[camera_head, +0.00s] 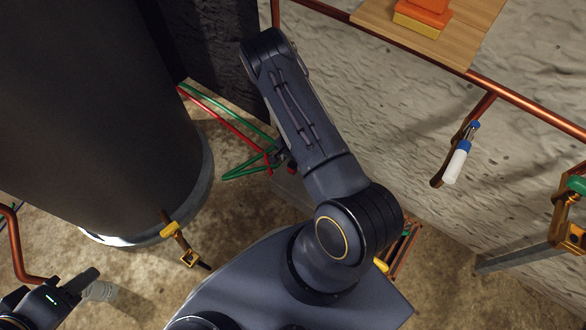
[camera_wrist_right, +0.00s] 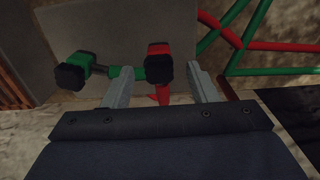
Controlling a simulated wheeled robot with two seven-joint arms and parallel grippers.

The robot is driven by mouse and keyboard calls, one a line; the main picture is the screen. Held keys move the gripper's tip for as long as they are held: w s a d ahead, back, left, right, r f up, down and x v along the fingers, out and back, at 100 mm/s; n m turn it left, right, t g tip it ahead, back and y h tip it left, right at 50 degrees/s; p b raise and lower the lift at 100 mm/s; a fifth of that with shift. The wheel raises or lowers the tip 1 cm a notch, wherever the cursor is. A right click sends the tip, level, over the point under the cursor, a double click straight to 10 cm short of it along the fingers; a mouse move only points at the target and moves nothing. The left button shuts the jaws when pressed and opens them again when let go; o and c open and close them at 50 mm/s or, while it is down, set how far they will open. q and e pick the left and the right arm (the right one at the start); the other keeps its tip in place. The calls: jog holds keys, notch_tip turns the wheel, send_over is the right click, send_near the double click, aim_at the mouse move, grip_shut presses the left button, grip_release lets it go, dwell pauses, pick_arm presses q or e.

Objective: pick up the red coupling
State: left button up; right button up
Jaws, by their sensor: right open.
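In the right wrist view, a red coupling (camera_wrist_right: 158,47) with a black end piece lies ahead of my right gripper (camera_wrist_right: 160,76). Its red part also shows below the black end, between the fingers. My right gripper is open, with one finger on each side of the coupling; I cannot tell whether either touches it. In the head view, a small bit of red (camera_head: 291,167) shows by my right gripper (camera_head: 281,158), which my own arm mostly hides.
A green coupling (camera_wrist_right: 103,69) with black ends lies left of the red one, close to the left finger. Green and red rods (camera_wrist_right: 245,45) cross at the right. A large dark cylinder (camera_head: 95,110) stands at left. A stone wall (camera_head: 400,110) carries copper pipes (camera_head: 530,103).

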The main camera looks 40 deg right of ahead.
aim_at(292, 164)
notch_tip(292, 164, down, 4)
jog(key=shift+r+b, duration=0.25)
jog(key=shift+b, duration=0.3)
pick_arm(q)
jog(key=shift+f, duration=0.95)
pick_arm(e)
jog(key=c, duration=1.1)
grip_shut()
pick_arm(q)
jog(key=shift+r, duration=0.1)
pick_arm(e)
jog(key=shift+r, duration=0.15)
